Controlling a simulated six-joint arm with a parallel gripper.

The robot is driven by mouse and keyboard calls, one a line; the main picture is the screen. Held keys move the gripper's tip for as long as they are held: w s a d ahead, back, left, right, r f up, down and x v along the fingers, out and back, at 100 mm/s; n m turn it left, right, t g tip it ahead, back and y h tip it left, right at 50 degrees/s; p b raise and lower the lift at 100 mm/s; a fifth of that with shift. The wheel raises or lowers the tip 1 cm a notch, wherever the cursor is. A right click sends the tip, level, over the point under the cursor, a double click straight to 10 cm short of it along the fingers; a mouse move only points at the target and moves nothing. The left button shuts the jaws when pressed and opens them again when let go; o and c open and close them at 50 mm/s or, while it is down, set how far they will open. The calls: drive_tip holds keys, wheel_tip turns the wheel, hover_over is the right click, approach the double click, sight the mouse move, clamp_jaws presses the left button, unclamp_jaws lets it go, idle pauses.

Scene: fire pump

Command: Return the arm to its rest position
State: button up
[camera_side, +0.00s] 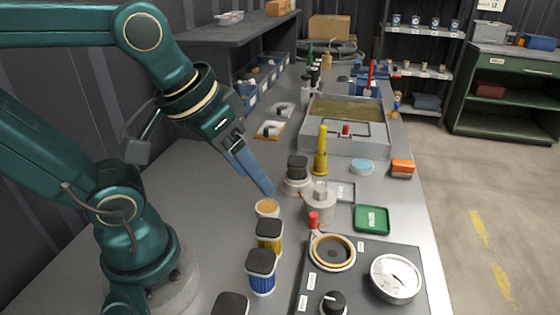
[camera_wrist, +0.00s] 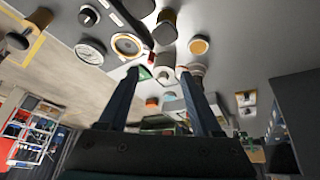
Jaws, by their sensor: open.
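My gripper (camera_side: 268,190) points down and to the right over the grey workbench, its blue fingers in the air. In the side view the fingertips appear just above a tan-topped jar (camera_side: 266,208) and left of a fitting with a dark ribbed cap (camera_side: 297,168); the exact height gap is hard to tell. In the wrist view the two fingers of my gripper (camera_wrist: 159,76) are spread apart with nothing held between them. The tan-topped jar (camera_wrist: 199,45) shows beyond and to the right of the fingers there.
Black-lidded jars, one yellow (camera_side: 268,240) and one blue (camera_side: 261,280), stand at the front. A grey cylinder (camera_side: 319,208), a yellow nozzle (camera_side: 321,158), a green tray (camera_side: 372,220) and a gauge (camera_side: 396,278) are to the right. The bench left of the jars is clear.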

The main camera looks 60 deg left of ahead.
drive_tip(key=shift+s+f+m, duration=0.55)
drive_tip(key=shift+f+m, duration=0.2)
drive_tip(key=shift+m, duration=0.05)
